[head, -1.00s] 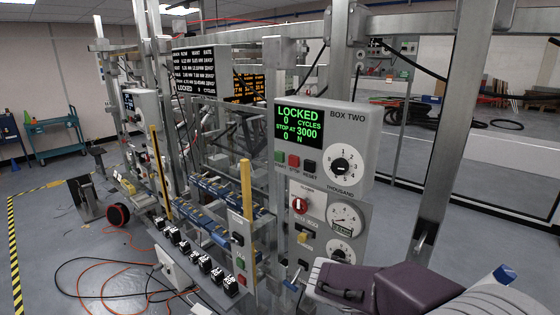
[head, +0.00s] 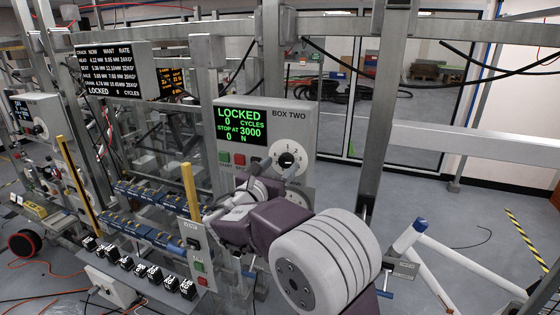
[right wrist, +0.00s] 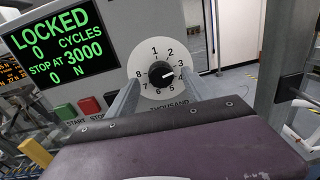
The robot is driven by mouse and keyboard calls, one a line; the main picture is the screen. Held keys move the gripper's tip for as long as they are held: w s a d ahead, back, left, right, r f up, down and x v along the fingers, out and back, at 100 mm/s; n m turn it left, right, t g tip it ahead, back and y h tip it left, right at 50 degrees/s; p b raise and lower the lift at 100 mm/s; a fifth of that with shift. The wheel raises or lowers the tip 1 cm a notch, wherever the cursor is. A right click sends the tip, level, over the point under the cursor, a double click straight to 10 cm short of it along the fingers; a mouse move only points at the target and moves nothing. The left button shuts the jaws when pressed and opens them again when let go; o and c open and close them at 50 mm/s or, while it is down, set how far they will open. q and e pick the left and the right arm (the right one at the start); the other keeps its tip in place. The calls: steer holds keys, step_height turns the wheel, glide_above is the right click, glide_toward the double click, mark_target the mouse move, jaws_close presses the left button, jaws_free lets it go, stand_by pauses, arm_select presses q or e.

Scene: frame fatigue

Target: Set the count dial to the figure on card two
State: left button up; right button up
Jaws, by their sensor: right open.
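The count dial (head: 288,157) is a black knob on a white round scale on grey BOX TWO (head: 305,118). In the right wrist view the knob (right wrist: 161,73) has figures around it and a white mark on its right side, near 3 and 4; I cannot tell which exactly. The green display (right wrist: 55,48) reads LOCKED, 0 cycles, STOP AT 3000. My right gripper (head: 268,172) is just in front of the dial. Its open fingers (right wrist: 159,88) show left and right of the knob, with no clear grip. I cannot make out card two. My left gripper is not in view.
Green and red buttons (right wrist: 89,105) sit left of the dial. Metal uprights (head: 380,110) stand right of the box. A yellow post (head: 190,205) and several black-and-white blocks (head: 155,273) are lower left. Open floor (head: 470,195) lies to the right.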

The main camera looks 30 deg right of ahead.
steer(key=shift+x, duration=0.8)
steer(key=shift+s+a, duration=0.1)
